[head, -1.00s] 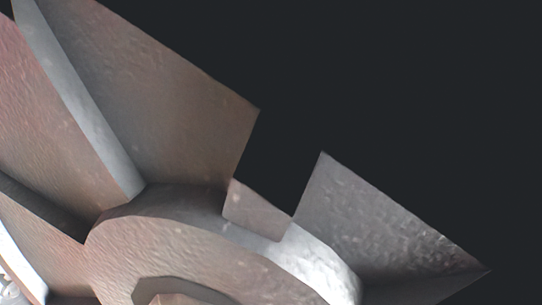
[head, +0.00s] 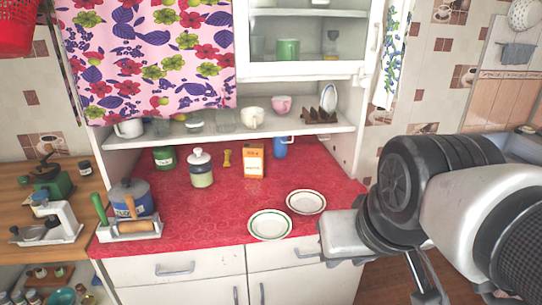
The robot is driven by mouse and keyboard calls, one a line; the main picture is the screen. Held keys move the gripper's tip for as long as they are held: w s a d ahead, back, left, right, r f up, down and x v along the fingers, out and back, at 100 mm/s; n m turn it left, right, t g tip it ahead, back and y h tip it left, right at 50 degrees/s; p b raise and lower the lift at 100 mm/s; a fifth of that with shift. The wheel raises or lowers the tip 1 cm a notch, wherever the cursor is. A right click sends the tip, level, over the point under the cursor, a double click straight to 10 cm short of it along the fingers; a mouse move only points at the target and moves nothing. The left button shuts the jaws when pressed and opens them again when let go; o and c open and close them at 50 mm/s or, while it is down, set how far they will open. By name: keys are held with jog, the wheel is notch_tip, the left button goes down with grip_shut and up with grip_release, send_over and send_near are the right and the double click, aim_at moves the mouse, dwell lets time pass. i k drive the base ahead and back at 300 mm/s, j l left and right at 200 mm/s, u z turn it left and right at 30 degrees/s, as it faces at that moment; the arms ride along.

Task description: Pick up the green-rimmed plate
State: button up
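The green-rimmed plate (head: 269,224) lies flat near the front edge of the red oilcloth counter (head: 225,230). It is white inside and looks empty. A second white plate (head: 306,202) with a darker, brownish rim lies just behind it to the right. My gripper (head: 338,245) is at the counter's front right corner in the head view, to the right of the green-rimmed plate and apart from it. Its fingers are not clear enough to tell whether they are open or shut. No held object shows.
A lidded jar (head: 201,168), an orange box (head: 252,161) and a blue mug (head: 280,147) stand at the counter's back. A shelf (head: 230,136) overhangs the back.

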aim_at(266, 225)
jog(key=j+z, duration=0.1)
jog(key=z, duration=0.65)
jog(key=j+z, duration=0.1)
jog(key=z, duration=0.3)
jog(key=k+z, duration=0.1)
jog(key=z, duration=0.25)
jog(key=k+j, duration=0.35)
jog(key=k+j+u, duration=0.1)
jog(key=k+j, duration=0.2)
jog(key=j, duration=0.25)
jog(key=k+j+z, duration=0.1)
jog(key=j, duration=0.25)
jog(key=k, duration=0.05)
